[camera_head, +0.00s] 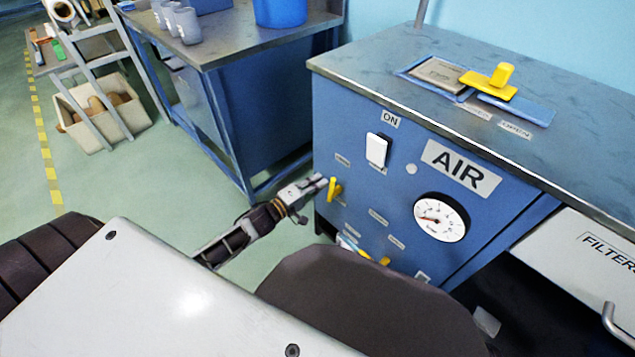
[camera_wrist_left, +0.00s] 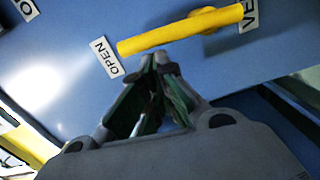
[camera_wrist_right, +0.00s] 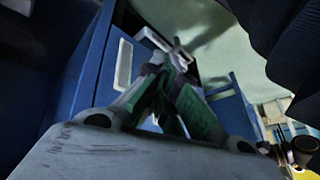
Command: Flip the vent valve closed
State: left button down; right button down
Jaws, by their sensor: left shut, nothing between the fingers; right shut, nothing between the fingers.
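The vent valve's yellow lever (camera_head: 334,190) is on the front of the blue AIR cabinet, at its left side. In the left wrist view the lever (camera_wrist_left: 165,37) runs from beside the OPEN label (camera_wrist_left: 108,58) to a label (camera_wrist_left: 250,12) partly cut off, reading "VE". My left gripper (camera_head: 320,182) is shut and empty. Its tips (camera_wrist_left: 160,58) are close beside the lever near its OPEN end; I cannot tell whether they touch. My right gripper (camera_wrist_right: 168,55) is shut and empty in the right wrist view, near blue cabinet panels.
The cabinet front also has a white switch (camera_head: 377,150) marked ON, a pressure gauge (camera_head: 441,217) and another yellow handle (camera_head: 385,261) lower down. A yellow-handled piece (camera_head: 490,82) sits on top. A second blue bench (camera_head: 240,100) stands left; open floor lies between.

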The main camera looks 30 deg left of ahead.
pick_arm(q)
jog(key=shift+d+r+m+p, duration=0.15)
jog(key=shift+d+m+p, duration=0.05)
jog(key=shift+m+p, duration=0.25)
pick_arm(e)
jog(key=shift+s+d+r, duration=0.1)
jog(key=shift+d+r, duration=0.05)
jog(key=shift+r, duration=0.45)
jog(key=shift+d+r, duration=0.1)
jog(key=shift+r, duration=0.5)
